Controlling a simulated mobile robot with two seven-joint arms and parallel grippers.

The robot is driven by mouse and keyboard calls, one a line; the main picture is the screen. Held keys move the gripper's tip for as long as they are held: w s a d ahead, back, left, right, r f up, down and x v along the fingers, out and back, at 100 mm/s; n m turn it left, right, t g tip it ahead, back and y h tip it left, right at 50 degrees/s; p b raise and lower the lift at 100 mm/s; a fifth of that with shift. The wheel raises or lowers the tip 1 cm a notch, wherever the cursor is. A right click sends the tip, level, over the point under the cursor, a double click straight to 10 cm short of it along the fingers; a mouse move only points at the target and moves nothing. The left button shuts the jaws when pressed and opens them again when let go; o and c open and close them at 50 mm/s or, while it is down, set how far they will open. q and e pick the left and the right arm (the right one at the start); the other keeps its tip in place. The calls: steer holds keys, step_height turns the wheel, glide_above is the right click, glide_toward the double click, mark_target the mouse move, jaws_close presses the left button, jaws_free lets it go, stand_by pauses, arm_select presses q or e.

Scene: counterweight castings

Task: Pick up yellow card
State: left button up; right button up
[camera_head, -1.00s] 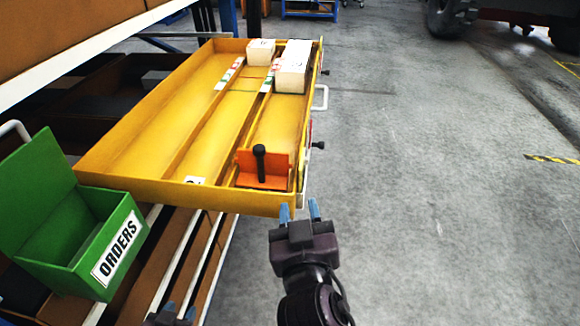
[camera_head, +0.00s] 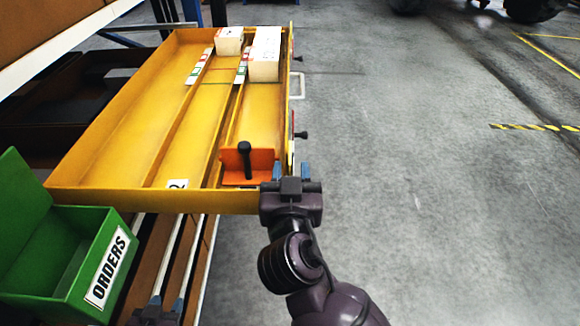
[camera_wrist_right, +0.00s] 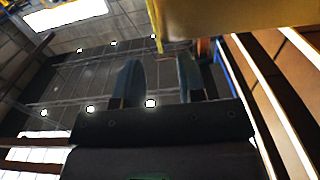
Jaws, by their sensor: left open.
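I cannot make out a separate yellow card in either view. My right gripper (camera_head: 291,171) is at the front right corner of the yellow drawer (camera_head: 150,199). In the right wrist view its two blue fingers (camera_wrist_right: 160,82) stand apart with nothing seen between them. The drawer also fills the upper right of that view (camera_wrist_right: 240,18), above the fingers. A thin yellow strip (camera_wrist_right: 157,25) hangs there, and I cannot tell whether it is a card or a drawer edge. My left gripper (camera_head: 166,304) is open and low at the bottom, below the drawer.
An orange block (camera_head: 247,166) with a black handle sits in the drawer's front right. White boxes (camera_head: 265,55) stand at its back. A green ORDERS bin (camera_head: 75,260) is at lower left. Black knobs and a white handle (camera_head: 298,86) stick out on the right. The floor right is clear.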

mark_target(290, 166)
steer(key=shift+w+a+f+p, duration=0.1)
steer(key=shift+w+f+p, duration=0.1)
steer(key=shift+w, duration=0.7)
steer(key=shift+w+f+p, duration=0.1)
steer(key=shift+w+p, duration=0.1)
steer(key=shift+w, duration=0.75)
steer(key=shift+w+a+f+p, duration=0.1)
steer(key=shift+w+f+p, duration=0.1)
steer(key=shift+w, duration=0.7)
steer(key=c, duration=0.7)
jaws_close()
